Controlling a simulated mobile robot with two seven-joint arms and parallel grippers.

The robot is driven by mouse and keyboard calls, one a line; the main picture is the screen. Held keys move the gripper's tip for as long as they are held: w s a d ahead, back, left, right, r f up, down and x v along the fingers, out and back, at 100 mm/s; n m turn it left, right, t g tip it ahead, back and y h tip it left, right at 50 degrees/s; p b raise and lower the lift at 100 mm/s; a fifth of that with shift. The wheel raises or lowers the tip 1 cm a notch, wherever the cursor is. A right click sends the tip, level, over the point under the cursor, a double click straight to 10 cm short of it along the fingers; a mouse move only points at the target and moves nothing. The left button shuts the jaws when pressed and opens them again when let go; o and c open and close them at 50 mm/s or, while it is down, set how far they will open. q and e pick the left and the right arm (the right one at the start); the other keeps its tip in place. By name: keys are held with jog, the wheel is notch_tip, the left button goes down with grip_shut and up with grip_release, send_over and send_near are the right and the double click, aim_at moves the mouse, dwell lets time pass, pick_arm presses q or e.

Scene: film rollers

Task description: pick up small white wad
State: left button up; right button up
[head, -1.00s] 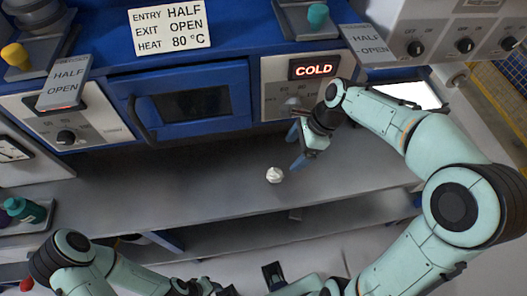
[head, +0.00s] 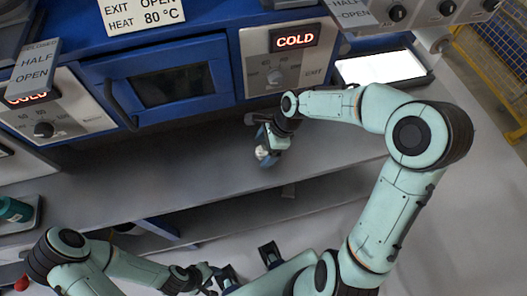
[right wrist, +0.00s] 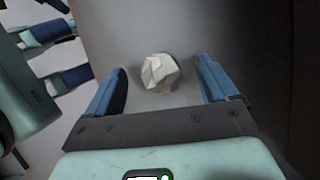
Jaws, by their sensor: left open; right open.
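The small white wad (head: 262,152) lies on the grey bench shelf (head: 200,178) in front of the blue machine, partly covered by my right gripper in the head view. In the right wrist view the wad (right wrist: 160,73) is crumpled and sits between the two blue fingers, a little beyond their tips, with a gap on each side. My right gripper (right wrist: 160,85) is open and empty; it also shows in the head view (head: 265,156), over the wad. My left gripper (head: 214,285) is open at the bottom of the head view, far from the wad.
The blue machine with an oven-like door (head: 170,85) and a panel with a lit COLD display (head: 296,40) stands behind the shelf. A bright white tray (head: 382,68) is at the right. A teal bottle (head: 14,209) stands at the far left. The shelf left of the wad is clear.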

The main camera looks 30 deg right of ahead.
jog(key=shift+a+f, duration=0.2)
jog(key=shift+f, duration=0.25)
jog(key=shift+c, duration=0.4)
jog(key=c, duration=0.9)
jog(key=shift+c, duration=0.3)
jog(key=shift+r, duration=0.15)
